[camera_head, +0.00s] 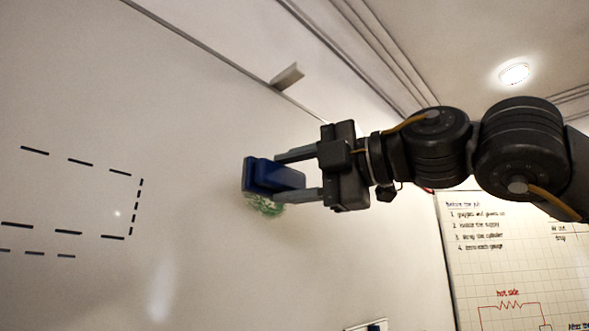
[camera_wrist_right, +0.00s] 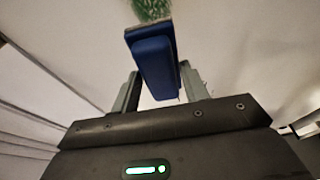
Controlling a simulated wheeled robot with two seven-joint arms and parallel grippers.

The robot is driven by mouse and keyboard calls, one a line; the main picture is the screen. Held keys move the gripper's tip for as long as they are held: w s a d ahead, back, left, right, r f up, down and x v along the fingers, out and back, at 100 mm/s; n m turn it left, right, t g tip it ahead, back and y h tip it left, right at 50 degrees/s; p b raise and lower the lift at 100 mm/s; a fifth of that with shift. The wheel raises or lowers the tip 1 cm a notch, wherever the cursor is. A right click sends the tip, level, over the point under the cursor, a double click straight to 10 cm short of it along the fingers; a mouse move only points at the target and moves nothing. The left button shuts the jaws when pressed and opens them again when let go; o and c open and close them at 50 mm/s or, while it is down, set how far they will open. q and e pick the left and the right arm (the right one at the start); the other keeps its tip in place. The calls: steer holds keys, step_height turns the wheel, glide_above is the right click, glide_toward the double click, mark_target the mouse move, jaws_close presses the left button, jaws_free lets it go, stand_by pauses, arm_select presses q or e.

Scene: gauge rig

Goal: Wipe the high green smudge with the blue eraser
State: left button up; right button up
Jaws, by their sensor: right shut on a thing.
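The blue eraser (camera_head: 272,176) is held between the two fingers of my right gripper (camera_head: 298,178), up at the whiteboard. The green smudge (camera_head: 264,206) is on the whiteboard (camera_head: 200,120), and part of it shows just below the eraser in the head view; the eraser hides some of it. In the right wrist view the eraser (camera_wrist_right: 155,65) stands out beyond the fingers of my right gripper (camera_wrist_right: 160,90), and the green smudge (camera_wrist_right: 152,8) shows at its far edge. The eraser's face is at or very near the board; I cannot tell whether it touches. My left gripper is not in view.
Black dashed lines (camera_head: 132,208) are drawn on the board at the left. A small pale bracket (camera_head: 287,76) sits on the board's upper edge. A paper chart (camera_head: 510,260) with writing hangs at the lower right. A ceiling lamp (camera_head: 514,73) is at the upper right.

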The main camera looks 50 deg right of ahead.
steer(key=shift+w+p, duration=0.65)
steer(key=shift+w, duration=2.05)
steer(key=shift+w, duration=0.95)
steer(key=shift+d, duration=0.15)
steer(key=d, duration=0.3)
steer(key=shift+s+d, duration=0.2)
steer(key=shift+d, duration=0.05)
steer(key=shift+d, duration=0.15)
